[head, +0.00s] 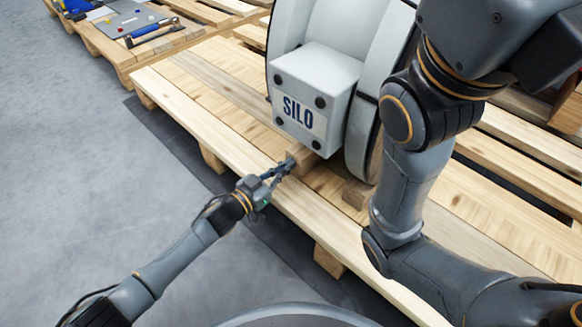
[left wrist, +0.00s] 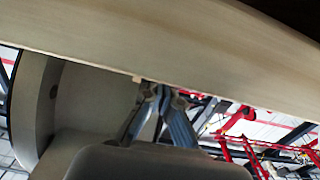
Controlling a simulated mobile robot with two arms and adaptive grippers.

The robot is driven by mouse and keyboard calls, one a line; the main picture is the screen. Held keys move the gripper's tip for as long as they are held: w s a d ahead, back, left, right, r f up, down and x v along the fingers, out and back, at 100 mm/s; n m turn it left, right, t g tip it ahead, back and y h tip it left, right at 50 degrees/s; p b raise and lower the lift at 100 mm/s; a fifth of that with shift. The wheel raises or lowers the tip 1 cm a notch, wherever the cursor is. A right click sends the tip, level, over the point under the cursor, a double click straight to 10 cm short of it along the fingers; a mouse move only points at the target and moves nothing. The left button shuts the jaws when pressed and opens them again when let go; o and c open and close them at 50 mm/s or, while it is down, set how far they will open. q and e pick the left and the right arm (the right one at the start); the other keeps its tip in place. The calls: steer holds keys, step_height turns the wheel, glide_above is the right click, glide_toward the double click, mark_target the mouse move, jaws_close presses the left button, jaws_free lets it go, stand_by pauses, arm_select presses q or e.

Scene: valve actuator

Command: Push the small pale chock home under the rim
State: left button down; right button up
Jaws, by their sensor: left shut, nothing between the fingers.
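A small pale wooden chock (head: 303,155) sits on the pallet below the white SILO box, close to the round rim. My left gripper (head: 288,166) is shut and empty, its fingertips at the chock's near left end. They look to touch it, but I cannot be sure. The left fingers also show in the left wrist view (left wrist: 165,95), with a pale wooden surface across the top and a small tan corner (left wrist: 137,80) by the tips. The white drum (head: 380,80) stands on the pallet, its rim partly hidden behind my right arm. My right gripper is out of view.
Another wooden block (head: 356,193) lies on the pallet (head: 330,215) to the right, by the drum's base. My right arm fills the right side. The grey floor at left is clear.

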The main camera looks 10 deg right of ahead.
arm_select(q)
steer(key=shift+b+x, duration=0.45)
steer(key=shift+x, duration=0.65)
steer(key=p+v, duration=0.2)
steer(key=shift+s+a+r, duration=0.1)
steer(key=shift+s+a, duration=0.1)
steer(key=shift+a, duration=0.05)
steer(key=p+v, duration=0.4)
steer(key=v, duration=0.3)
steer(key=shift+s+a, duration=0.15)
steer(key=shift+a, duration=0.05)
stand_by(0.3)
stand_by(0.5)
